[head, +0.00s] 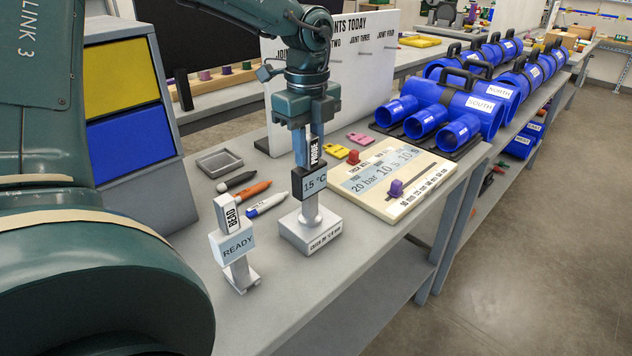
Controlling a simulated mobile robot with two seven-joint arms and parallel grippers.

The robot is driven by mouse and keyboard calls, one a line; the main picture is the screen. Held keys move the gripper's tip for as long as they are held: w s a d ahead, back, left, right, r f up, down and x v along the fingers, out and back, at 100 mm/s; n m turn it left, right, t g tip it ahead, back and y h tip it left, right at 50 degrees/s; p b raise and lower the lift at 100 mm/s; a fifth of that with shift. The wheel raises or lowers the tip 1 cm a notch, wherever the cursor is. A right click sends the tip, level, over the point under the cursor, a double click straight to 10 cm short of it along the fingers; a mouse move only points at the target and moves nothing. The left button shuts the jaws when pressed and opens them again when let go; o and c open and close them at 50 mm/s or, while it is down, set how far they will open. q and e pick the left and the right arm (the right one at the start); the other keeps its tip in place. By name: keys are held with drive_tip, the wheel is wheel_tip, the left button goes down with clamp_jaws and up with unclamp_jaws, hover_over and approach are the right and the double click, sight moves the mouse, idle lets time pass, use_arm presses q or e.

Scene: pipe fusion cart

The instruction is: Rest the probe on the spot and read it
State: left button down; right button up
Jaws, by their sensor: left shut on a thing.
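My left gripper (308,148) points down over the bench and is shut on the probe (314,154), a dark upright piece lettered PROBE. Directly below it is a dark box with a display (314,183) reading 15 °C. Under that, a grey post rises from a white block (310,236) with small lettering on its front. From this angle I cannot tell whether the probe is seated there or held just above. A grey stand (237,245) to the left carries a READ tag and a READY plate. My right gripper is out of view.
Pens (252,190) and a small grey tray (220,162) lie behind the stands. A cream panel (393,182) with red and purple sliders lies right. Blue pipe clamps (450,108) fill the far right. A white board (345,80) stands behind. The front bench is clear.

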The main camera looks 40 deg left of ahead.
use_arm(q)
drive_tip(key=c, duration=1.1)
unclamp_jaws()
drive_tip(key=shift+f, duration=0.1)
wheel_tip(320, 180, up, 13)
drive_tip(key=shift+r, duration=0.1)
